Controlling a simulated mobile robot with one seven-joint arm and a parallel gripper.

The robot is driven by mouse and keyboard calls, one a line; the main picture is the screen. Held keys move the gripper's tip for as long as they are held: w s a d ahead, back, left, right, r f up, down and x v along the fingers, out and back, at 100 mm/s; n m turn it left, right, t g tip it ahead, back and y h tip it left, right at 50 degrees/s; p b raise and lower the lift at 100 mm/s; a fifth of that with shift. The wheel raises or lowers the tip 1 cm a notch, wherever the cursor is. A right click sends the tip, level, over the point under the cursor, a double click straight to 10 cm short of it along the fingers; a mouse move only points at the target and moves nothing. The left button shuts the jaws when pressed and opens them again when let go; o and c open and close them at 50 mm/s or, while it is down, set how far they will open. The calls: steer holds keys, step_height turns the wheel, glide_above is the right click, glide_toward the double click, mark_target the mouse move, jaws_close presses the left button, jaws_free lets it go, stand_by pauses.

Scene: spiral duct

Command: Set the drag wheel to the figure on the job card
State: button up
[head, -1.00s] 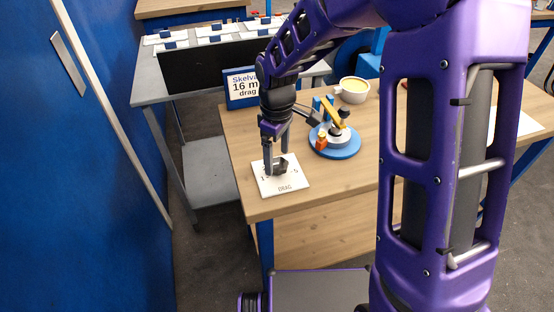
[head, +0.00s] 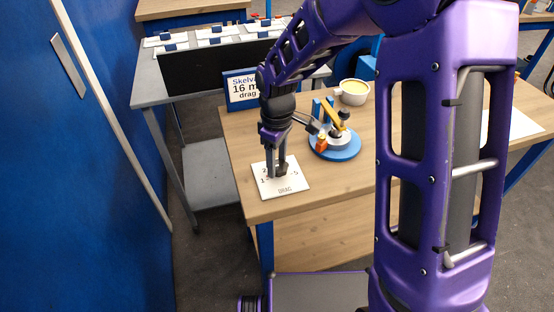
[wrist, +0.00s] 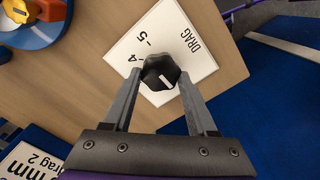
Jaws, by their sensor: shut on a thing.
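The drag wheel is a dark lobed knob (wrist: 160,72) with a white line, on a white plate (head: 291,189) marked DRAG. My gripper (head: 276,172) points down at it and is shut on it, with one finger on each side in the wrist view (wrist: 160,85). The white line points to the lower right in the wrist view, on the side away from 4 and 5; the figures there are hidden by a finger. The job card (head: 243,90) stands behind the plate and reads 16 mm drag; in the wrist view its lower line (wrist: 35,165) ends in 2.
A blue round base (head: 345,151) with a yellow arm and an orange part stands right of my gripper. A cup (head: 354,92) is behind it. A grey trolley (head: 150,85) with cards stands at the back left, beside a blue wall (head: 70,180). The front of the wooden bench (head: 330,185) is clear.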

mark_target(278, 164)
steer(key=shift+m, duration=0.3)
steer(key=m, duration=0.4)
steer(key=shift+w, duration=0.1)
steer(key=shift+d+m+b, duration=0.1)
steer(key=shift+m+b, duration=0.25)
steer(key=shift+m, duration=1.65)
steer(key=o, duration=1.4)
steer(key=shift+c, duration=0.2)
steer(key=shift+r, duration=0.1)
step_height(278, 164, up, 17)
steer(key=p, duration=0.2)
steer(key=shift+r, duration=0.15)
